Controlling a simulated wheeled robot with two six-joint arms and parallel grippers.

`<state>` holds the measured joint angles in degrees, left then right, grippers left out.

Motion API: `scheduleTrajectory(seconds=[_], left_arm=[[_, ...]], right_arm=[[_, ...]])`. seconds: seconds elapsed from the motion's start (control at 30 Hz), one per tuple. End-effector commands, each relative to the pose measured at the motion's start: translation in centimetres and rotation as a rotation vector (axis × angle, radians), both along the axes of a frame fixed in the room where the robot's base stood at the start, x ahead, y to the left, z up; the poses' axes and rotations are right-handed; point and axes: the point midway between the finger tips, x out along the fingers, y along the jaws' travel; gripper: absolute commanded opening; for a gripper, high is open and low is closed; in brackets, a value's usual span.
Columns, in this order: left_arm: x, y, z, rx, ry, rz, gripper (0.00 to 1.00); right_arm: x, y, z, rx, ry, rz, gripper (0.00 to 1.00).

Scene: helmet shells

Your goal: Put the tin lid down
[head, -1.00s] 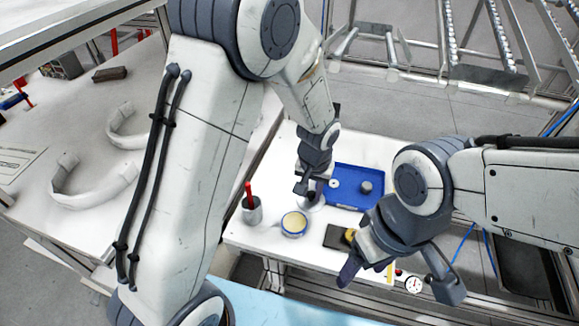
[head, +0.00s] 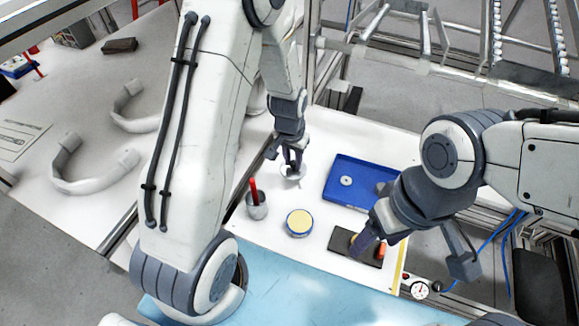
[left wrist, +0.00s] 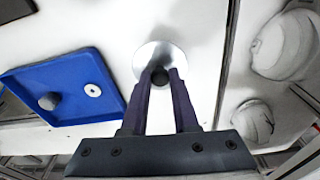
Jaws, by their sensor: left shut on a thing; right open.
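The tin lid (head: 285,177) is a shiny silver disc with a dark knob, seen from above in the left wrist view (left wrist: 147,62). My left gripper (head: 292,164) is shut on the knob, its two fingers on either side of it in the left wrist view (left wrist: 160,78). The lid is over the white table, behind the open tin; I cannot tell whether it touches the tabletop. The round blue tin (head: 299,222) shows a pale yellow content. My right gripper (head: 413,255) is open and empty, its fingers wide apart near the table's front right.
A blue tray (head: 365,178) with a small ring is right of the lid. A grey cup (head: 257,211) with a red handle stands left of the tin. A dark mat (head: 340,241) with small items lies near my right gripper. White table (head: 325,155) is bare around the lid.

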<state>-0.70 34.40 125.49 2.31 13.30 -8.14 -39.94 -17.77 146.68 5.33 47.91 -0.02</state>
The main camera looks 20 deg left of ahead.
Motion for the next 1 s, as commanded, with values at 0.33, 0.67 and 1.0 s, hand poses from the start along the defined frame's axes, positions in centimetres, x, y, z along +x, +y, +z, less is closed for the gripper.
scheduleTrajectory(seconds=[0.33,0.67,1.0], left_arm=[[-0.2,1.1,-3.5,0.000,0.004,0.002,0.00],[0.0,1.1,-4.6,0.001,-0.002,0.001,0.00],[-0.1,1.1,-4.9,0.001,-0.001,0.002,0.58]], right_arm=[[0.0,0.0,0.5,0.000,0.000,0.000,0.71],[0.0,0.0,0.5,0.000,0.000,0.000,0.71],[0.0,0.0,0.2,0.000,0.000,0.000,0.71]])
